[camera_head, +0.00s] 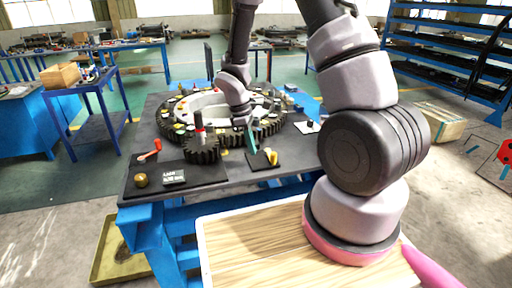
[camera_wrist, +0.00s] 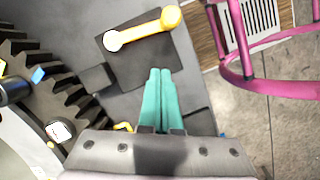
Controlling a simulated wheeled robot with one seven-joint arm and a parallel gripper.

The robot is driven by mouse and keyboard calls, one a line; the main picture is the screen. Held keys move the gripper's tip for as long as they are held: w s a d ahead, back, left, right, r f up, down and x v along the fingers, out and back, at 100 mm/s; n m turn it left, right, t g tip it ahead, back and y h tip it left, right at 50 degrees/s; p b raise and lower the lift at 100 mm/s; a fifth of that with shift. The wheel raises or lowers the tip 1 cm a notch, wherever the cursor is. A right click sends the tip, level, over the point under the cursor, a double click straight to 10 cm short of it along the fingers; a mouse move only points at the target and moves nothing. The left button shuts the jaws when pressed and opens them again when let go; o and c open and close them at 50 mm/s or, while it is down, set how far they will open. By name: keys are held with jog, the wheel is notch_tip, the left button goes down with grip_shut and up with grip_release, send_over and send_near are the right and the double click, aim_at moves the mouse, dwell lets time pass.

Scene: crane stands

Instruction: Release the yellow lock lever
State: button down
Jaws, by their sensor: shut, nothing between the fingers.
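The yellow lock lever (camera_head: 271,156) is on a dark square plate (camera_head: 259,163) near the front right of the workbench. In the wrist view the lever (camera_wrist: 143,30) lies across the dark plate (camera_wrist: 145,65), its round yellow knob towards the upper right and a pale end at the left. My gripper (camera_wrist: 160,71) has teal fingers pressed together with nothing between them. The fingertips appear over the plate's near edge, apart from the lever in the picture. In the head view my gripper (camera_head: 251,142) points down just behind the lever; contact cannot be told.
A large toothed ring (camera_head: 268,128) and a small dark gear (camera_head: 202,150) with a red-topped post stand left of and behind the lever. A red lever (camera_head: 150,153), a brass knob (camera_head: 141,180) and a label plate (camera_head: 174,177) are at the bench's left. Bare bench top (camera_head: 235,178) lies in front.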

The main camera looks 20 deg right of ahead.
jog(key=s+v, duration=0.1)
jog(key=v, duration=0.8)
jog(key=shift+w+r, duration=0.35)
jog(key=shift+w, duration=0.05)
jog(key=shift+d, duration=0.2)
